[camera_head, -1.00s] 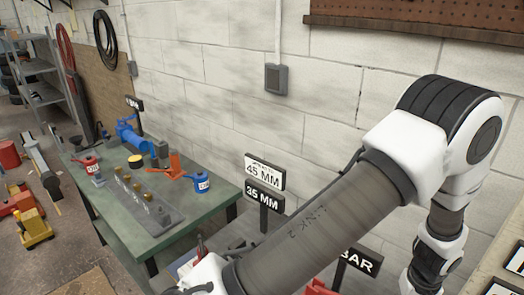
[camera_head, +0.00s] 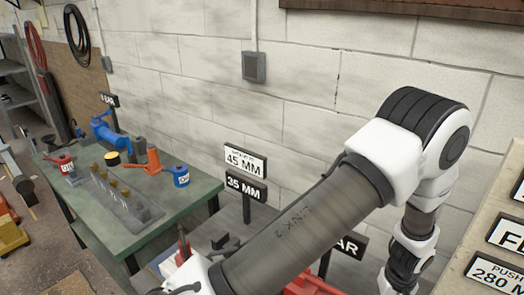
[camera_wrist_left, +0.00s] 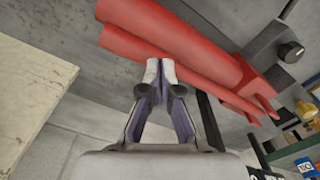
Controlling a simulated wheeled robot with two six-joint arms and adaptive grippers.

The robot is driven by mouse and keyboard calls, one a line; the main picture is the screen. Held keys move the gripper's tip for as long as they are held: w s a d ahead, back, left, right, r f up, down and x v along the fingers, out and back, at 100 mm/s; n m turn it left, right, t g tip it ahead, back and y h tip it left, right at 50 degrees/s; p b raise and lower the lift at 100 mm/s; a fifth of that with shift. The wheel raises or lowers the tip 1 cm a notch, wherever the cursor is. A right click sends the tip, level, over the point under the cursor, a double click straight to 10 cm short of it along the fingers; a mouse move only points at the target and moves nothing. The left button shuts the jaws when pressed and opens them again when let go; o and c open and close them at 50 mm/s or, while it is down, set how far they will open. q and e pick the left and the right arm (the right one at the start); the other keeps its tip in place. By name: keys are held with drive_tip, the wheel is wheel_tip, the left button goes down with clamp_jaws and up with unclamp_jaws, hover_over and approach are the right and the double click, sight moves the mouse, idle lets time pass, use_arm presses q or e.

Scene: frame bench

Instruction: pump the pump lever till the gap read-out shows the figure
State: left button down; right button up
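In the head view a white sign reading 45 MM (camera_head: 245,160) stands above a black read-out showing 35 MM (camera_head: 245,187). In the left wrist view two red bars (camera_wrist_left: 195,35) run side by side; which one is the pump lever I cannot tell. My left gripper (camera_wrist_left: 160,70) has its fingertips together in front of the lower red bar. Contact is unclear, and nothing shows clamped between them. My right gripper is out of view.
My left arm crosses the foreground.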

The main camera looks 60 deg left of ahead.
use_arm(q)
drive_tip(key=shift+f, duration=0.8)
wheel_tip(320, 180, up, 9)
drive_tip(key=p, duration=0.7)
drive_tip(key=shift+f, duration=0.3)
wheel_tip(320, 180, down, 9)
drive_tip(key=b, duration=0.5)
wheel_tip(320, 180, up, 10)
drive_tip(key=p, duration=0.7)
drive_tip(key=shift+f, duration=0.45)
